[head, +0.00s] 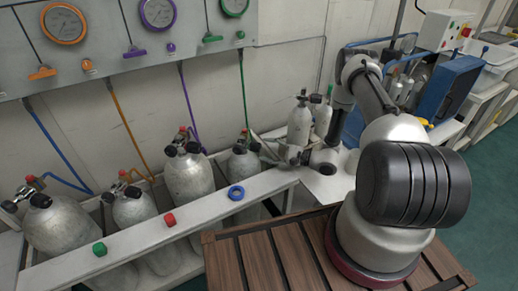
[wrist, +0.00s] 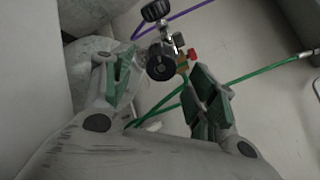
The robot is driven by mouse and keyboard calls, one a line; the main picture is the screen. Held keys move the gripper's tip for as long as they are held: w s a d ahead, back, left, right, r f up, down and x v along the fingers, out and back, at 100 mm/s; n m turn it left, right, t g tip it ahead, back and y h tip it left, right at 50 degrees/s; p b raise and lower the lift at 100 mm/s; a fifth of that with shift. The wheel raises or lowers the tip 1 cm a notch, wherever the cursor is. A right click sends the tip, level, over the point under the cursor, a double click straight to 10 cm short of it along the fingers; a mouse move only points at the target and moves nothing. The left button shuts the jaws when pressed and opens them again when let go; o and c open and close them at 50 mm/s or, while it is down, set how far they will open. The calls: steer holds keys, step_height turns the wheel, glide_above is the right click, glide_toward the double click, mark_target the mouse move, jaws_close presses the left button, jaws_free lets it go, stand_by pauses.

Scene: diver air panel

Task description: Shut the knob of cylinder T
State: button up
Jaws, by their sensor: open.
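A grey cylinder (head: 244,170) with the green hose stands at the right end of the front rack row. No letter T can be read on any cylinder. Its valve has black knobs on top. My gripper (head: 275,152) is beside this valve in the head view, to its right. In the wrist view my gripper (wrist: 163,84) is open and empty, with its green-padded fingers on either side below a round black knob (wrist: 161,61). A second black knob (wrist: 155,11) shows farther up on the valve. I cannot tell whether a finger touches the valve.
A white rail runs before the cylinders, with a green (head: 99,249), a red (head: 170,219) and a blue piece (head: 236,193) on it. Other cylinders (head: 188,177) stand to the left. The green hose (wrist: 262,70) runs right of my fingers. A gauge panel (head: 110,30) is above.

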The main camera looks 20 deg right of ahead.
mark_target(260, 148)
steer(key=shift+x, duration=2)
steer(key=c, duration=1)
steer(key=shift+c, duration=0.2)
